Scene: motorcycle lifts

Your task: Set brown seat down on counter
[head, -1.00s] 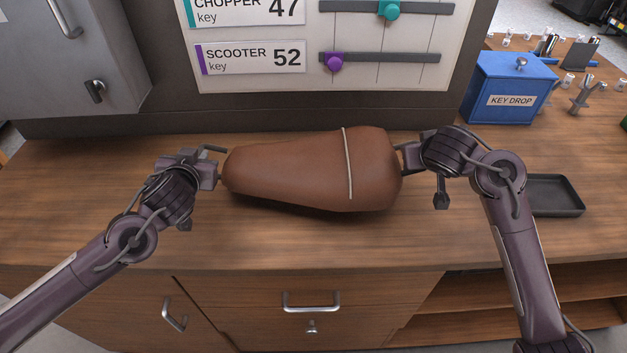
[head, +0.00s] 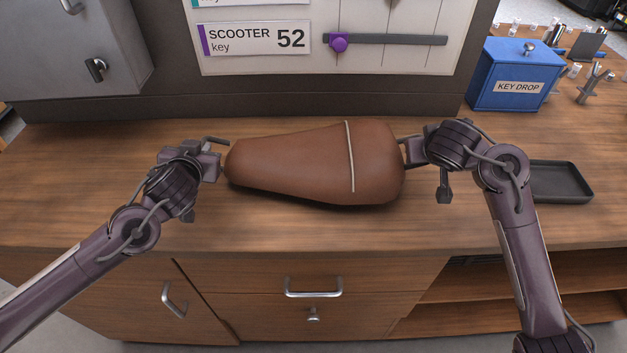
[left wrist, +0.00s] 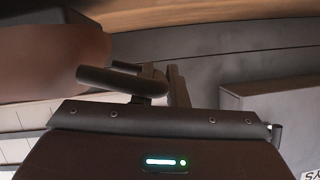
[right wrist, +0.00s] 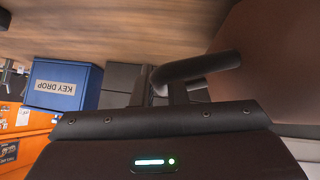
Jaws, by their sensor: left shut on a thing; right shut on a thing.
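The brown seat (head: 300,165) lies lengthwise across the wooden counter (head: 440,225) in the head view, narrow end left and wide end right, with a pale strip near the wide end. It is at or just above the counter top; I cannot tell whether it touches. My left gripper (head: 222,160) is shut on the narrow end. My right gripper (head: 406,152) is shut on the wide end. The seat shows as a brown blur in the left wrist view (left wrist: 45,60) and at the right of the right wrist view (right wrist: 275,65). Its underside is hidden.
A black tray (head: 560,182) lies right of my right arm. A blue key drop box (head: 515,75) stands behind it. A grey cabinet (head: 70,50) and a key board (head: 350,45) rise at the back. The counter's front strip is clear.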

